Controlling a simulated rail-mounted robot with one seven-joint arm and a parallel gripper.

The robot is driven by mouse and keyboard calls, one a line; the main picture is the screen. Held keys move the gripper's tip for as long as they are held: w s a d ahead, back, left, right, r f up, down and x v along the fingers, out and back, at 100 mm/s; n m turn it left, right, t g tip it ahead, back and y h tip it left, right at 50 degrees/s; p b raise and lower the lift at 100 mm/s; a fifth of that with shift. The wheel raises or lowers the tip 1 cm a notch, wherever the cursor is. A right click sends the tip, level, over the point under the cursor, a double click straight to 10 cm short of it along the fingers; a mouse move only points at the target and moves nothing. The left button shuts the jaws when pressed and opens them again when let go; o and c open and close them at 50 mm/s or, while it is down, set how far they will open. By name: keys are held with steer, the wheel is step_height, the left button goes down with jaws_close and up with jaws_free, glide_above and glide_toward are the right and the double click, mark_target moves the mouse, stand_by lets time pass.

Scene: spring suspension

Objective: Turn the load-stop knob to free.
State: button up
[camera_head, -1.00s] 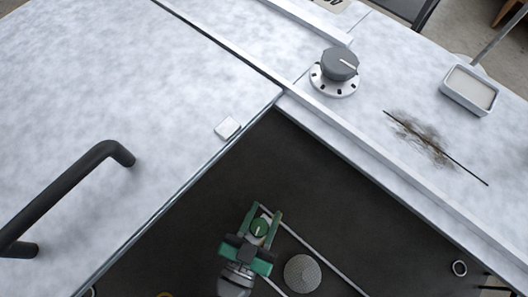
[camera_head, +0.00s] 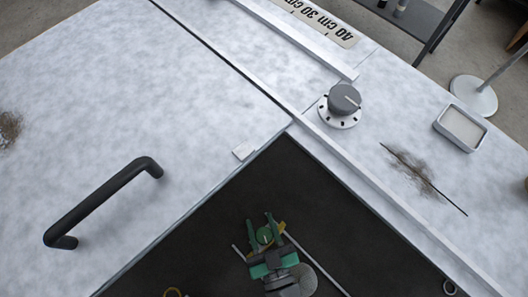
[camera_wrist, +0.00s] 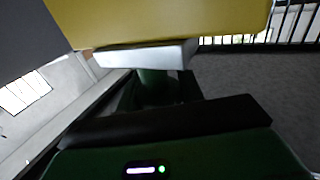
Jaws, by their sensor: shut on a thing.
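My gripper (camera_head: 260,225) is low in the dark recess (camera_head: 330,215) in the head view. In the wrist view a green upright post (camera_wrist: 155,88) shows below a silver piece (camera_wrist: 145,54) and a yellow block (camera_wrist: 170,20); the fingertips' contact is not clear there.
Thin pale rods (camera_head: 318,265) run beside my gripper. A black handle (camera_head: 105,200) stands on the left panel. A raised pale rail (camera_head: 375,165) borders the recess.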

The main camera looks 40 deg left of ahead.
steer(key=n+g, duration=0.1)
steer(key=g+y, duration=0.1)
steer(key=n+g+p, duration=0.1)
steer(key=shift+s+a+r+n+g+y, duration=0.2)
steer(key=shift+a+n+g+y, duration=0.1)
steer(key=shift+g, duration=0.1)
steer(key=shift+s+f+n+g+y, duration=0.15)
steer(key=shift+n+g+y, duration=0.25)
steer(key=shift+n+g, duration=1)
steer(key=shift+s+g, duration=0.1)
steer(key=shift+g, duration=0.6)
steer(key=o, duration=1)
steer(key=shift+d, duration=0.1)
